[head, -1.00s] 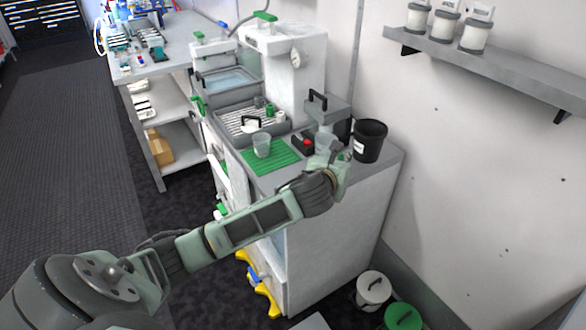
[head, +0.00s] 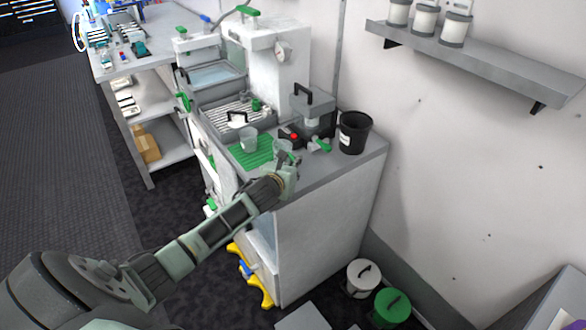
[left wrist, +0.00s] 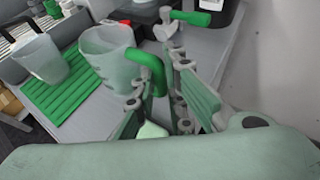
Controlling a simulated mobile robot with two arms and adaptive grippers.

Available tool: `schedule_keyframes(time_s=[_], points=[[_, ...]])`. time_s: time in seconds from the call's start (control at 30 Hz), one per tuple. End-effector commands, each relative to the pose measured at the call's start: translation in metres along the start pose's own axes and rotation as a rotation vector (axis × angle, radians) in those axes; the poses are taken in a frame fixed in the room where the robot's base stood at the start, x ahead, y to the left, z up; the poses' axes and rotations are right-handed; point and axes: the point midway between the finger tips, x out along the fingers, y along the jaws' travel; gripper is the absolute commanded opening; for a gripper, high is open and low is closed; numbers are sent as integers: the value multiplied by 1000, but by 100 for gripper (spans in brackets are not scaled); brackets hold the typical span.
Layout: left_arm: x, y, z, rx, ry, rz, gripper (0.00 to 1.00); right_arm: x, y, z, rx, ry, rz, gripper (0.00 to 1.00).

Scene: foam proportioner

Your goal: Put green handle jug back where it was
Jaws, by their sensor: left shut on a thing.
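A clear grey jug (left wrist: 105,55) with a green handle (left wrist: 152,68) is at my left gripper (left wrist: 160,105). The gripper is shut on the green handle, with its fingers on both sides of it. In the head view the jug (head: 282,148) is upright at the right edge of the green ribbed mat (head: 256,158), just beyond the left gripper (head: 290,161). I cannot tell whether its base touches the counter. A second clear jug (head: 249,139) stands on the mat; it also shows in the left wrist view (left wrist: 38,60). My right gripper is out of view.
A green-handled metal fitting (head: 320,145) lies right of the held jug. Behind are a red-buttoned black device (head: 291,136) and a grey box with a black handle (head: 313,115). A black bucket (head: 354,133) stands at the right. The counter's front right (head: 325,172) is clear.

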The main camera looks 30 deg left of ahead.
Motion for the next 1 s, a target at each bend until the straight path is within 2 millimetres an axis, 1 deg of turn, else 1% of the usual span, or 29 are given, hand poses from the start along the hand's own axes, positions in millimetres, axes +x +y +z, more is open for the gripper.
schedule_keyframes(time_s=[0.1,0.47,0.5,0.7,1.0], points=[[4,0,-8,-2,-2,0,0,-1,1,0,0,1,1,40],[5,0,-11,2,-3,0,0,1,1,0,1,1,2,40],[6,0,-12,2,-3,0,12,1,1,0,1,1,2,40],[5,0,-11,1,-2,0,29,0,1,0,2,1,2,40],[5,0,-10,1,-2,0,30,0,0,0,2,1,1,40]])
